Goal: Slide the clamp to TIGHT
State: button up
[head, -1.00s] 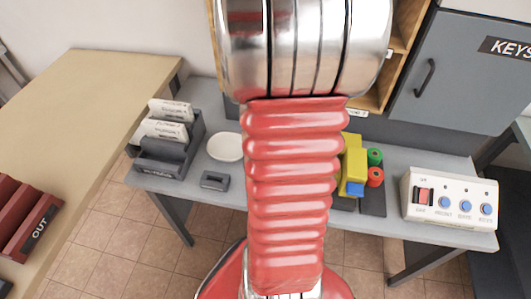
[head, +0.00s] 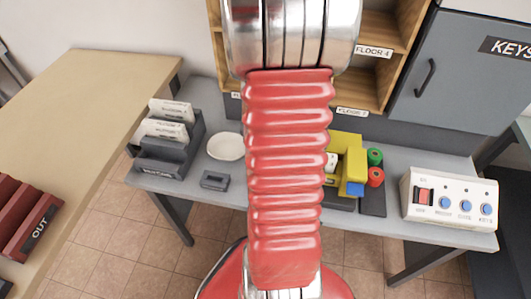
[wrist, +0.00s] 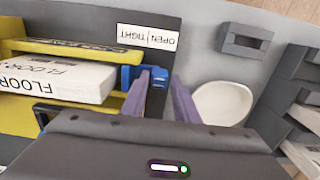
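The yellow clamp frame (head: 350,142) stands on the grey desk, partly hidden behind my arm in the head view. A blue part (head: 354,188) shows at its front. In the wrist view the yellow frame (wrist: 20,120) surrounds a white block (wrist: 70,80) marked FLOOR, and the blue clamp piece (wrist: 155,74) sits at its right end. A label reading OPEN and TIGHT (wrist: 148,37) appears upside down. My gripper (wrist: 164,75) has its purple fingers apart at the blue piece, which shows behind and between the tips. Contact cannot be told. My gripper is hidden in the head view.
A white dish (head: 225,147), a small dark holder (head: 215,180) and a letter rack (head: 172,150) stand left of the clamp. Green (head: 374,157) and red (head: 375,177) pieces and a button box (head: 450,199) stand to the right. Shelves (head: 375,85) rise behind.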

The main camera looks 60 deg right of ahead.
grip_shut()
dwell(0.3)
jog(key=shift+s+d, duration=0.35)
jog(key=shift+s, duration=0.35)
jog(key=shift+o, duration=1.7)
grip_release()
